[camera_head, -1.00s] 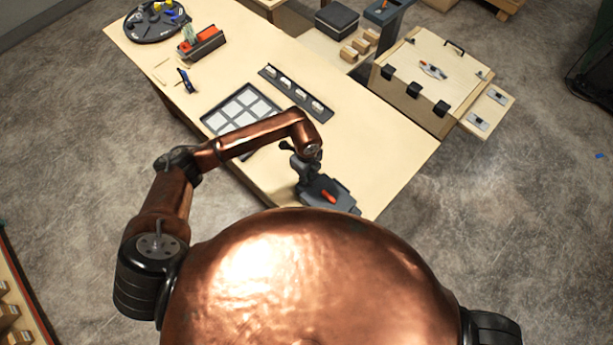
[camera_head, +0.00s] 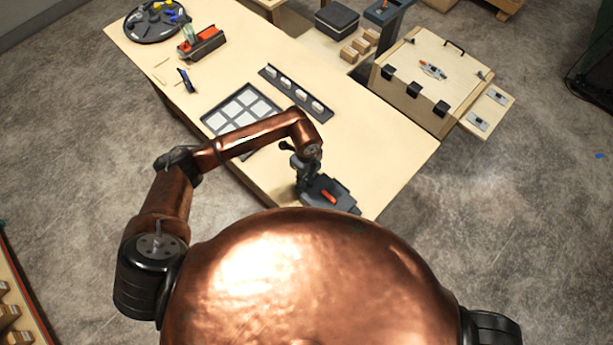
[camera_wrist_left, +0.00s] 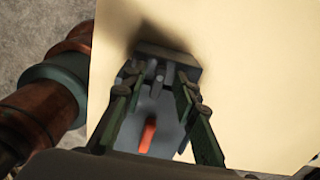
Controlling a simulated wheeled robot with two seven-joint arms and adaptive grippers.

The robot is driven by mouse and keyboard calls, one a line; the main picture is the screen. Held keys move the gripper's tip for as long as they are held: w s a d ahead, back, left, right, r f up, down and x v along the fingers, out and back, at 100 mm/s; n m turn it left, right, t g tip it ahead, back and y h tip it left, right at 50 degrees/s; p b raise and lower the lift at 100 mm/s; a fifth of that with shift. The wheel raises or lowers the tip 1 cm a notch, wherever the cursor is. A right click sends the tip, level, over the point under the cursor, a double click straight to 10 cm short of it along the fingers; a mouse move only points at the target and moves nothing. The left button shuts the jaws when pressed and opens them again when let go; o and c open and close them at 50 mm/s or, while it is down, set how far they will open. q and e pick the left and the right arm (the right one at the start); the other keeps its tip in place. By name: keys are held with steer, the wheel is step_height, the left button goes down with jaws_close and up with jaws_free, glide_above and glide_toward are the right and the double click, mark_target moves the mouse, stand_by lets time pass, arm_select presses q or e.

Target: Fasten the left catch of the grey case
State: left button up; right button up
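The grey case (camera_head: 325,197) lies at the near edge of the table, with an orange handle (camera_head: 330,196) on top. In the left wrist view the case (camera_wrist_left: 168,112) shows below the fingers, with the orange handle (camera_wrist_left: 147,134) nearer the camera. A small grey upright part (camera_wrist_left: 159,75), perhaps a catch, shows near the case's far edge; whether it is fastened I cannot tell. My left gripper (camera_head: 303,180) is over the case's left side. Its fingers (camera_wrist_left: 158,88) are spread with that part between them; contact is unclear. My right gripper is out of view.
A tray with pale squares (camera_head: 240,108) and a dark strip with white pieces (camera_head: 292,88) lie farther back on the table (camera_head: 385,150). A wooden box with black brackets (camera_head: 435,75) stands beyond the table. The table right of the case is clear.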

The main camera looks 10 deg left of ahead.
mark_target(306, 180)
arm_select(q)
step_height(306, 180, up, 12)
stand_by(0.5)
stand_by(0.4)
